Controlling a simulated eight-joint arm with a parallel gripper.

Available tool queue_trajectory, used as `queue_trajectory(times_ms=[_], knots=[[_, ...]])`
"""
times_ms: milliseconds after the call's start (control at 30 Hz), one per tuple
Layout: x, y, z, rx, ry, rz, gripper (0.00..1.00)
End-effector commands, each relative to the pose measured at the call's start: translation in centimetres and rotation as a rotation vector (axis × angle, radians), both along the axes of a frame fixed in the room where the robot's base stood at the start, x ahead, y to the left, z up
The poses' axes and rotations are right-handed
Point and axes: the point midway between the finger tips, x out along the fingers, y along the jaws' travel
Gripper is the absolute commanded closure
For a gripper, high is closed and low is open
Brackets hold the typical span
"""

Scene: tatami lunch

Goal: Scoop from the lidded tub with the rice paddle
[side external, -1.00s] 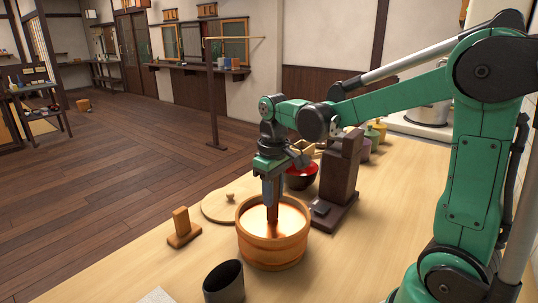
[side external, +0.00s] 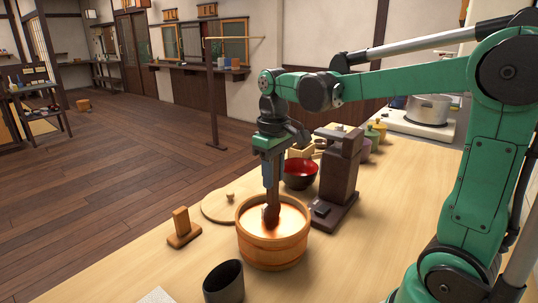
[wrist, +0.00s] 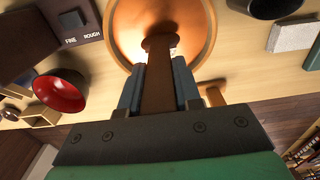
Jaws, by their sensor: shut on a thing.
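The wooden tub (side external: 273,252) stands on the table with its top open and a pale, glowing inside. Its round lid (side external: 216,206) with a knob lies flat on the table, left of and behind the tub. My gripper (side external: 267,184) is above the tub, shut on the brown rice paddle (side external: 271,205). The paddle hangs upright, its lower end within the tub's opening; I cannot tell whether it touches the contents. In the wrist view the paddle (wrist: 158,85) runs between both blue fingers toward the tub (wrist: 115,45).
A red-lined black bowl (side external: 300,174) and a dark brown machine (side external: 341,175) stand behind the tub. A dark cup (side external: 224,283) is in front, and a small wooden stand (side external: 182,228) is at left. A pot (side external: 428,108) sits farther back. The table right of the tub is clear.

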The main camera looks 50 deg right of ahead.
Motion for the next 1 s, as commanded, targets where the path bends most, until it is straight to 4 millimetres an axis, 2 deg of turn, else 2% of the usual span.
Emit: queue_trajectory(times_ms=[700,1000], knots=[[0.0,0.0,5.5,0.0,0.0,0.0,1.0],[0.0,0.0,6.0,0.0,0.0,0.0,1.0]])
